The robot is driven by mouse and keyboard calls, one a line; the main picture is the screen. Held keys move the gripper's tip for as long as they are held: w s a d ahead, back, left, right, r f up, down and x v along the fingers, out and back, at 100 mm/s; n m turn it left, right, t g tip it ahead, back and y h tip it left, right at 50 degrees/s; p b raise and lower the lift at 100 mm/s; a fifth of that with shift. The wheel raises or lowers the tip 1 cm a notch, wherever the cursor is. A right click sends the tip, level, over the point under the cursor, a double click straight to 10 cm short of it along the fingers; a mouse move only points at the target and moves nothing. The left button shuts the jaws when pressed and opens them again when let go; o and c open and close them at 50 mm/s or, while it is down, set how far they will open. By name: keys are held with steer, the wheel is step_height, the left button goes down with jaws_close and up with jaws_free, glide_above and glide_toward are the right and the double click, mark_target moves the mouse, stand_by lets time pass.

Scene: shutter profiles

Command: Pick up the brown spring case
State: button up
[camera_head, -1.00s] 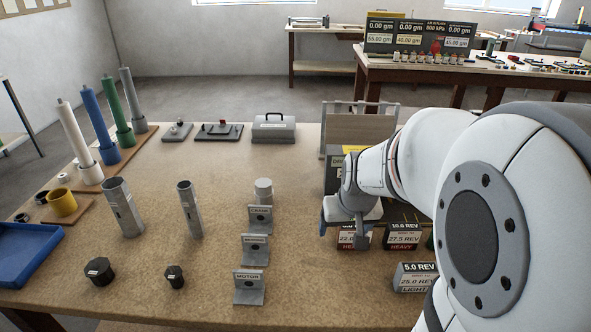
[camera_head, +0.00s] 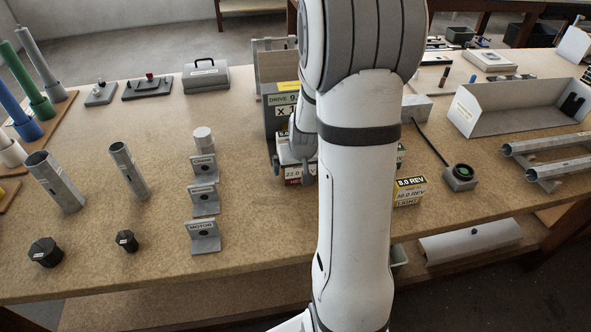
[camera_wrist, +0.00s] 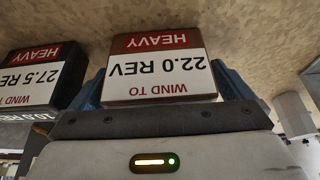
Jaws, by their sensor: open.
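A small spring case with a white face and brownish-red bands, marked 22.0 REV and HEAVY (camera_wrist: 155,70), fills the middle of the wrist view, upside down. My gripper (camera_wrist: 162,88) is open, with a blue finger on each side of this case. Whether the fingers touch it cannot be told. In the head view, the case (camera_head: 293,173) shows below my gripper (camera_head: 296,155), and my arm hides part of that area.
Grey brackets, including one marked MOTOR (camera_head: 203,237), stand to the left. Bare bench lies between brackets and cases.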

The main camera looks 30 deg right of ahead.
steer(key=shift+w+f, duration=0.1)
steer(key=shift+f, duration=0.25)
steer(key=c, duration=1.1)
steer(key=shift+c, duration=0.2)
